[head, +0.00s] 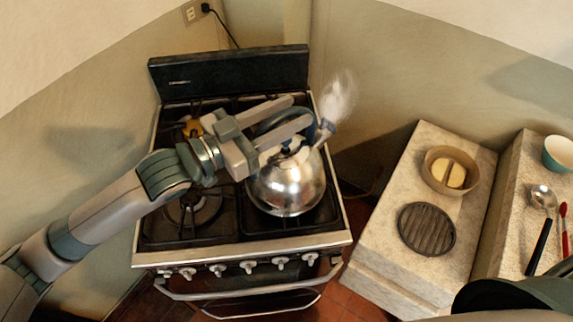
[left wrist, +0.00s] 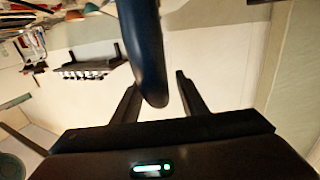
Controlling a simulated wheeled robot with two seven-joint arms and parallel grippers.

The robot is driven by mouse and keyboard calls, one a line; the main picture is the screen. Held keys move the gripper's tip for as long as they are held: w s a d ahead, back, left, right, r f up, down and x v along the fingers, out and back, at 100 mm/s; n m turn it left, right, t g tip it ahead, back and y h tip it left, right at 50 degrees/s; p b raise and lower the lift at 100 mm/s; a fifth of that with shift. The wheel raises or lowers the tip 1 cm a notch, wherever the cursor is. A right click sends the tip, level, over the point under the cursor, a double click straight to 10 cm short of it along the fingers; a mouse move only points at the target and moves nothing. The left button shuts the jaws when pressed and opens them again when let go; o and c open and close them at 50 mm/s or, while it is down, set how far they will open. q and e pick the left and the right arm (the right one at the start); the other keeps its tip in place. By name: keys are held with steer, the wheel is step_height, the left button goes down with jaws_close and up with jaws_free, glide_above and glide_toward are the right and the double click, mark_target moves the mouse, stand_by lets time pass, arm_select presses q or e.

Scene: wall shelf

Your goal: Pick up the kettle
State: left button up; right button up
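The shiny metal kettle (head: 287,184) stands on the front right of the stove, with white steam at its spout (head: 325,130). Its dark blue handle (head: 272,122) arches over the top, partly hidden by my gripper. My left gripper (head: 300,112) is at the handle with its fingers apart. In the left wrist view the blue handle (left wrist: 149,55) lies between the two open fingers (left wrist: 155,92), with a gap visible on the right side. My right gripper is not in view; a dark part of my body shows at the lower right of the head view.
The black gas stove (head: 190,232) has knobs and an oven bar at its front. On the stone counter (head: 385,225) to the right are a round grill trivet (head: 427,229) and a bowl (head: 450,171). A spoon (head: 541,215) and a teal bowl (head: 559,154) are further right.

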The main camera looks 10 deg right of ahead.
arm_select(q)
jaws_close()
stand_by(1.3)
steer(key=shift+r, duration=0.2)
